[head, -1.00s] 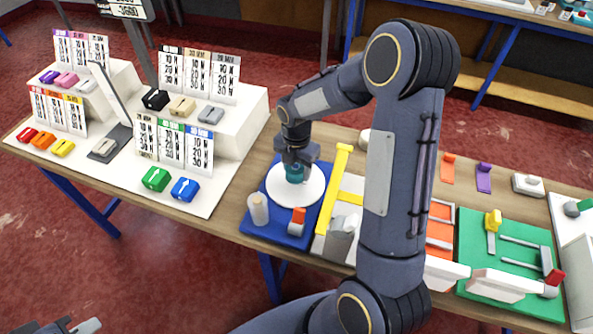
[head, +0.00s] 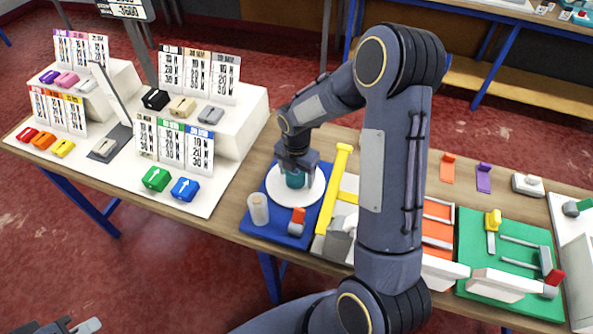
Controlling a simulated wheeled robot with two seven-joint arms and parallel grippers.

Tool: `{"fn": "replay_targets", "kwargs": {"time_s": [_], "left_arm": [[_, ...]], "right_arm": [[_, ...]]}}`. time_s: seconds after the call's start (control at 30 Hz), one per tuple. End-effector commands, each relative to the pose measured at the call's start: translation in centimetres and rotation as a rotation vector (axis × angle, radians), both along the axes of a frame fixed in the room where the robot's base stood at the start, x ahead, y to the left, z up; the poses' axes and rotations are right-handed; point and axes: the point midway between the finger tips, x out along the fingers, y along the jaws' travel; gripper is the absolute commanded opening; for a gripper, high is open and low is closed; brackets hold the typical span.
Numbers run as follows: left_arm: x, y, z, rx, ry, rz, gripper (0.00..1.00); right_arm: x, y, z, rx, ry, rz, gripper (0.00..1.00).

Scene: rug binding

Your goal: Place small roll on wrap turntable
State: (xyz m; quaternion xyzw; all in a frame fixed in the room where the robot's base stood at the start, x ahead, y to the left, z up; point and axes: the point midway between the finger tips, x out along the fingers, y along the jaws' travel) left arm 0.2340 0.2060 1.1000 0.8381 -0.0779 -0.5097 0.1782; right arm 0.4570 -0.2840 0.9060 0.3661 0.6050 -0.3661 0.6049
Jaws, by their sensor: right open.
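The small roll (head: 295,180) is teal and stands on the white round plate of the wrap turntable (head: 283,197), near its middle. The turntable sits on a blue base (head: 254,231). My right gripper (head: 297,170) is directly above the roll, pointing down, with its fingers at the roll's top; it is open. The fingertips are partly hidden, so I cannot tell whether they touch the roll. My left gripper (head: 80,328) shows only in part at the bottom left edge, far from the turntable, and its jaw opening is unclear.
A pale cylinder (head: 258,209) and a red-topped grey block (head: 297,221) stand on the blue base. A yellow bar (head: 334,200) runs along its right side. A green board (head: 510,250) lies further right. My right arm covers the middle of the table.

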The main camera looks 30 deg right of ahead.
Motion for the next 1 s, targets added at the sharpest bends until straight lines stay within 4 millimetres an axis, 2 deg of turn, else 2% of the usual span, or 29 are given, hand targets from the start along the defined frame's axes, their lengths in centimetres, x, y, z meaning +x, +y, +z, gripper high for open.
{"fn": "replay_targets", "kwargs": {"time_s": [0.17,0.5,0.7,1.0], "left_arm": [[0.0,0.0,0.1,0.000,0.000,0.000,0.00],[0.0,0.0,-0.6,0.000,0.000,0.000,0.00],[0.0,0.0,-0.7,0.000,0.000,0.000,0.00],[0.0,0.0,-0.7,0.000,0.000,0.000,0.00]], "right_arm": [[0.1,0.0,1.3,0.000,-0.004,0.000,0.71],[0.1,0.0,8.3,0.000,-0.006,0.000,0.71],[0.1,0.0,11.4,0.000,-0.004,0.000,0.71],[0.0,0.0,12.4,0.000,0.000,0.000,0.71]]}}
